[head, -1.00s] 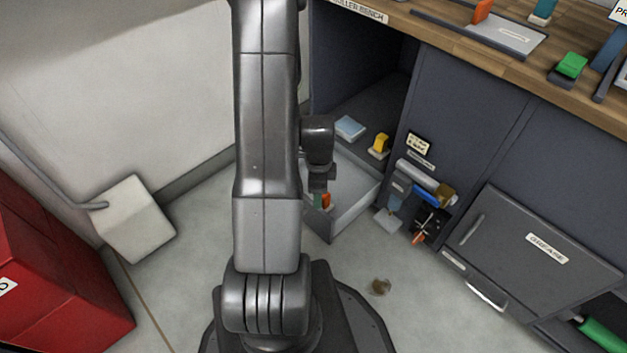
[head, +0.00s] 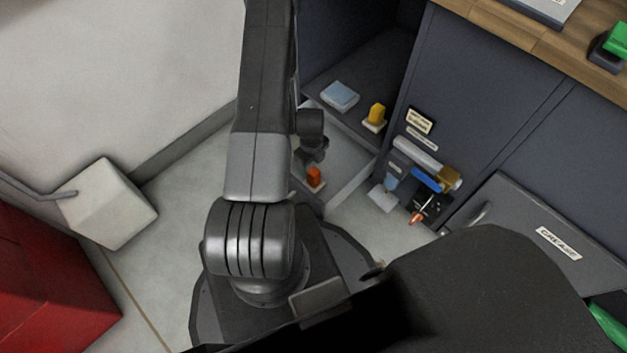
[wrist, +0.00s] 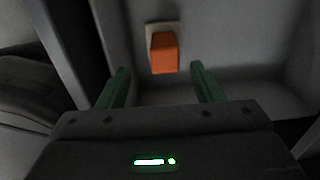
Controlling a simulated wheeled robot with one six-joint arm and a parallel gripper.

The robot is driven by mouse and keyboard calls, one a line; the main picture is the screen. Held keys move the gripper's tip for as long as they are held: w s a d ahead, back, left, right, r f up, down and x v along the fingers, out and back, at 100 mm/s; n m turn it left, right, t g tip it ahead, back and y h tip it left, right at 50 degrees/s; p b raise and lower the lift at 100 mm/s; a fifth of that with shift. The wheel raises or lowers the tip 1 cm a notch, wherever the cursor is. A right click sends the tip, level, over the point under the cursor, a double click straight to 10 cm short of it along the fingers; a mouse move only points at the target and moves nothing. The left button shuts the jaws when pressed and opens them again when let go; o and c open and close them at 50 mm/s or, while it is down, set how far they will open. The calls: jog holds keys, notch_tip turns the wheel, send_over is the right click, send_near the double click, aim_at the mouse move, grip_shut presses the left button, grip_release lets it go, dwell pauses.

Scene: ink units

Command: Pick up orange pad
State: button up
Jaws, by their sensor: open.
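The orange pad (wrist: 164,56) sits on a pale base inside a grey open drawer or tray (wrist: 225,25). In the head view the orange pad (head: 314,176) shows just below my gripper (head: 312,158). In the wrist view my gripper (wrist: 160,88) is open, with its green fingers apart. The pad lies beyond the fingertips and between their lines, slightly left of centre. Nothing is held. The fingers are hard to make out in the head view.
A light blue block (head: 340,94) and a yellow pad (head: 376,114) sit on the shelf behind the drawer. The drawer's walls (head: 352,190) stand close around my gripper. A cabinet with several hung tools is at the right. A red cabinet (head: 50,270) stands at the left.

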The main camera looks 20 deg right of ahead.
aim_at(314, 171)
jog(key=f, duration=0.2)
jog(key=f+b, duration=0.1)
jog(key=f, duration=0.1)
jog(key=f+b, duration=0.1)
jog(key=f, duration=0.2)
jog(key=shift+s+d, duration=0.1)
jog(key=shift+d, duration=0.25)
jog(key=shift+r, duration=0.1)
jog(key=c, duration=1.1)
notch_tip(314, 171, up, 10)
jog(key=p, duration=0.3)
